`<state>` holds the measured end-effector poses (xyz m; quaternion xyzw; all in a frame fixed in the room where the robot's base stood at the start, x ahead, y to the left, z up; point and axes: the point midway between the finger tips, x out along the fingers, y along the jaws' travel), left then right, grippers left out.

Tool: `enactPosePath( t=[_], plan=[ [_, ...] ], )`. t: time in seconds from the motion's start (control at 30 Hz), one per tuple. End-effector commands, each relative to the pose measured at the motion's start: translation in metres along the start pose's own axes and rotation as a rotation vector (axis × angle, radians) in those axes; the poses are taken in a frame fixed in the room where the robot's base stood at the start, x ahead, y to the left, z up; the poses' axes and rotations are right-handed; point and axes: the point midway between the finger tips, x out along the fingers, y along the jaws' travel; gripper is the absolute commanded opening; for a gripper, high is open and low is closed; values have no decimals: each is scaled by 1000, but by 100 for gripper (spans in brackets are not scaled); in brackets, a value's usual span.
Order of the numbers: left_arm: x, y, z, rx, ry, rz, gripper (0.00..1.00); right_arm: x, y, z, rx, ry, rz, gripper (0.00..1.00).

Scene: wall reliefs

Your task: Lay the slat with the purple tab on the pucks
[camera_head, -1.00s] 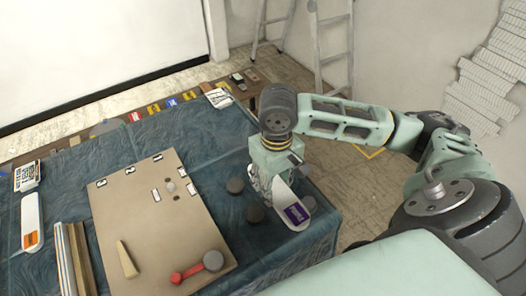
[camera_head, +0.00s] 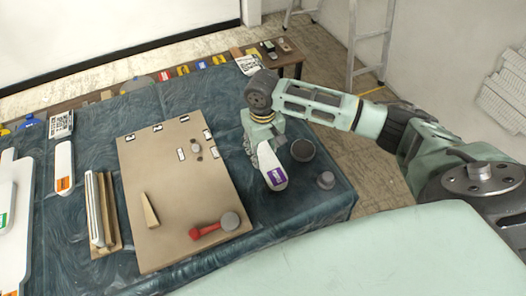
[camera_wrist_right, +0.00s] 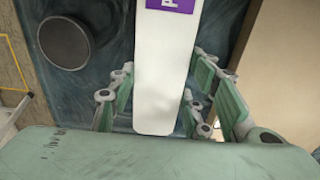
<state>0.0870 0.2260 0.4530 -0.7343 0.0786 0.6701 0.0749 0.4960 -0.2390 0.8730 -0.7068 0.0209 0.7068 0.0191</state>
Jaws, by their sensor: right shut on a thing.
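The white slat (camera_head: 271,160) with the purple tab (camera_head: 277,176) is in my right gripper (camera_head: 263,147), whose fingers are shut on it near its far end. In the right wrist view the slat (camera_wrist_right: 165,75) runs between the fingers, with part of the purple tab at the top edge. In the head view a large dark round puck (camera_head: 302,150) is right of the slat and a smaller one (camera_head: 326,180) is near the table's right edge. Whether the slat touches any puck beneath it is unclear. My left gripper is out of view.
A tan board (camera_head: 175,205) with a red-handled tool (camera_head: 213,226) and a wedge (camera_head: 150,210) lies left of the slat. Wooden strips (camera_head: 102,213) and an orange-tabbed slat (camera_head: 64,166) lie further left. Blue cloth is bare around the pucks.

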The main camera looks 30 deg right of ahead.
Motion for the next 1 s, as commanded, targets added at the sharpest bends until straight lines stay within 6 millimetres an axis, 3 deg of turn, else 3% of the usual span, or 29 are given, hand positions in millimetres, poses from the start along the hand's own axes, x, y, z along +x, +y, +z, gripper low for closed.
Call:
enactPosePath(
  t=[0.2,0.93,0.97,1.0],
  plan=[
    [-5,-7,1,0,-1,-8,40,20,0,0,0,0,0,15],
    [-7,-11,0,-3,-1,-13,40,32,0,0,0,0,-1,15],
    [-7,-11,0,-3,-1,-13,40,32,0,1,0,0,-1,47],
    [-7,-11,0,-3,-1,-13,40,32,0,1,0,0,-1,51]
  ],
)
